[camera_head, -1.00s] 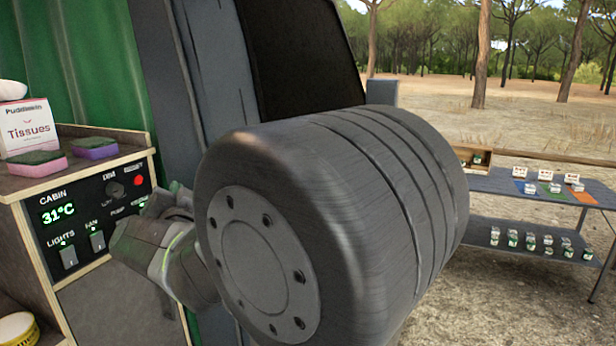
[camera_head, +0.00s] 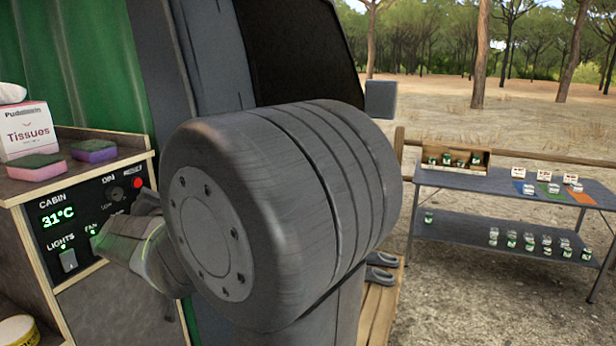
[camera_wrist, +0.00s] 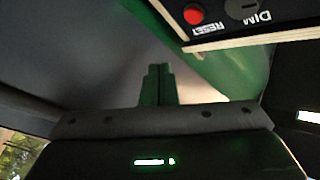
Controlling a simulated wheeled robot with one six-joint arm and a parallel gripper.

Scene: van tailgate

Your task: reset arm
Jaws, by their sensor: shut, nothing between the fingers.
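My gripper shows in the wrist view (camera_wrist: 157,70), with its two fingers together and nothing between them. The cabin control panel (camera_wrist: 215,25) appears upside down at the top of that view, with the red RESET button (camera_wrist: 193,14) and the DIM knob (camera_wrist: 243,10); the fingers look apart from it. In the head view my arm's large grey joint fills the middle. My wrist is beside the panel (camera_head: 80,205), covering part of the FAN switch area. The fingertips cannot be made out there.
A tissue box (camera_head: 25,132), a green-pink sponge (camera_head: 37,167) and a purple sponge (camera_head: 94,150) stand on the cabinet above the panel. A yellow roll (camera_head: 17,331) is at lower left. Outside at right stands a two-level table (camera_head: 460,181) with small jars and a wooden crate (camera_head: 440,177).

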